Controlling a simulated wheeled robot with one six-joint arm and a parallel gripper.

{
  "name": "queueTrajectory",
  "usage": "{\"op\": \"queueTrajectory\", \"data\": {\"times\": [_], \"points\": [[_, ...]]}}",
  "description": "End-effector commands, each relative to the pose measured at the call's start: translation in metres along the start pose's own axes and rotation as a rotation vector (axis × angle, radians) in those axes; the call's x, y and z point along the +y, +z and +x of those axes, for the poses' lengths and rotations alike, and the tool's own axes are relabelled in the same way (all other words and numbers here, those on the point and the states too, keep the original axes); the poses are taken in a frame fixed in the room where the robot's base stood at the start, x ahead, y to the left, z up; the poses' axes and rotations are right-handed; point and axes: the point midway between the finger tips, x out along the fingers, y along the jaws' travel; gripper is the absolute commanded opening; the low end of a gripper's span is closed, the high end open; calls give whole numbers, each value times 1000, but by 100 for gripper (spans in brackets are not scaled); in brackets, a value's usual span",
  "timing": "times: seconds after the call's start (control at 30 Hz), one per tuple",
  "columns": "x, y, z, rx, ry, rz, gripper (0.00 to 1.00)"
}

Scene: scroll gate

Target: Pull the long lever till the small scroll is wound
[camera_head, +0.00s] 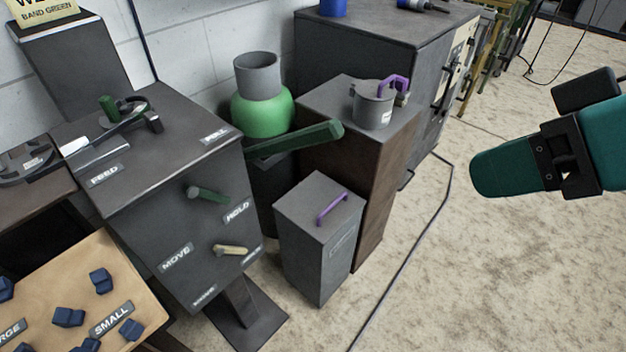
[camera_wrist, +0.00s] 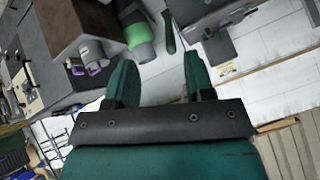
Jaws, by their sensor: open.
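The long green lever (camera_head: 295,140) sticks out to the right from the dark grey machine box (camera_head: 150,190), tilted slightly up at its free end. A green bar that looks like it shows in the wrist view (camera_wrist: 168,32). On the box top are a white strip (camera_head: 92,141), a green knob (camera_head: 108,107) and a ring-like part; I cannot make out the small scroll for certain. My teal gripper (camera_head: 483,172) is in the air at the right, well apart from the lever. Its two fingers stand apart with nothing between them in the wrist view (camera_wrist: 160,75).
The box front has a short green handle (camera_head: 208,194) and a cream handle (camera_head: 230,250). A grey bin with a purple handle (camera_head: 318,240), a brown pedestal with a grey pot (camera_head: 373,105) and a green vase (camera_head: 262,105) stand near the lever. The floor at right is mostly clear.

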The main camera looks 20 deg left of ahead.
Motion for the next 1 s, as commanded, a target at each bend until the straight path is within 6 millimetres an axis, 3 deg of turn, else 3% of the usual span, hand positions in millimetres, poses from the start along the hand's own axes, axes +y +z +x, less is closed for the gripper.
{"op": "queueTrajectory", "data": {"times": [0.03, 0.4, 0.7, 1.0], "points": [[9, 14, 33, 55, -16, -33, 49], [20, 16, 124, 497, -110, -241, 49], [32, 30, 174, 860, -150, -337, 49], [46, 46, 195, 1145, -153, -356, 49]]}}
